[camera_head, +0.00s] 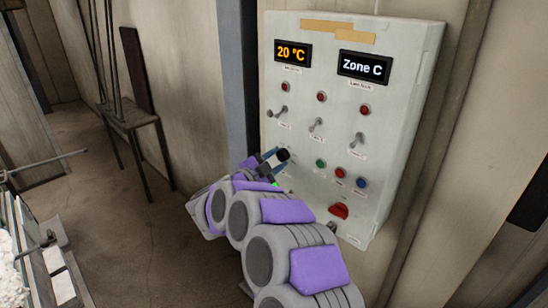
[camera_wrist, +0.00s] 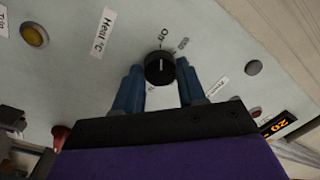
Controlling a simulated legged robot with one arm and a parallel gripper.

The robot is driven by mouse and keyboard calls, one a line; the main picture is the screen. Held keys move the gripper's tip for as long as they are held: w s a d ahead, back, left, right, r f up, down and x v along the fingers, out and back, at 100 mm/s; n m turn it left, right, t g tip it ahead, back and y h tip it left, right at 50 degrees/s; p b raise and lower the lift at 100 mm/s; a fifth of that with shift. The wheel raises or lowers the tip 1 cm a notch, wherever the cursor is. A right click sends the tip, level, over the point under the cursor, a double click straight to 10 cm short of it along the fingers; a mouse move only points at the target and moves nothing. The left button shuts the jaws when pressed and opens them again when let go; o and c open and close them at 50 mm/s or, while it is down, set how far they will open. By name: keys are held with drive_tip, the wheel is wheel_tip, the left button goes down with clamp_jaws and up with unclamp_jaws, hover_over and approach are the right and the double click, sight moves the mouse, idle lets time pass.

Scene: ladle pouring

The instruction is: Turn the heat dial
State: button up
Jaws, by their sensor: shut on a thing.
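The heat dial (camera_wrist: 159,67) is a round black knob with a white mark, on the pale control panel (camera_wrist: 75,80). It also shows as a dark knob (camera_head: 283,154) at the panel's lower left in the head view. My gripper (camera_wrist: 160,78) has its two blue fingers on either side of the dial, shut on it. In the head view, my gripper (camera_head: 275,158) reaches up to the panel, and my arm hides part of its lower left. "Off" is printed by the dial, near a "Heat °C" label (camera_wrist: 103,31). The orange display (camera_head: 292,52) reads 20 °C.
Close to the dial are a green button (camera_head: 320,163), red and blue buttons, and a red rotary switch (camera_head: 338,211). Toggle levers (camera_head: 316,125) stick out above. A second display (camera_head: 364,66) reads Zone C. A small table (camera_head: 130,115) stands left; the floor between is clear.

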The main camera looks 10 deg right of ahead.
idle(0.4)
drive_tip(key=o, duration=0.7)
drive_tip(key=shift+w, duration=0.1)
drive_tip(key=o, duration=0.3)
drive_tip(key=shift+w+d+f, duration=0.1)
drive_tip(key=shift+w+f, duration=0.05)
drive_tip(key=shift+w, duration=0.05)
drive_tip(key=shift+o, duration=0.3)
drive_tip(key=shift+s, duration=0.25)
drive_tip(key=shift+s+a, duration=0.2)
drive_tip(key=shift+a, duration=0.35)
drive_tip(key=b+v, duration=0.3)
drive_tip(key=v, duration=1.3)
drive_tip(key=shift+a, duration=0.1)
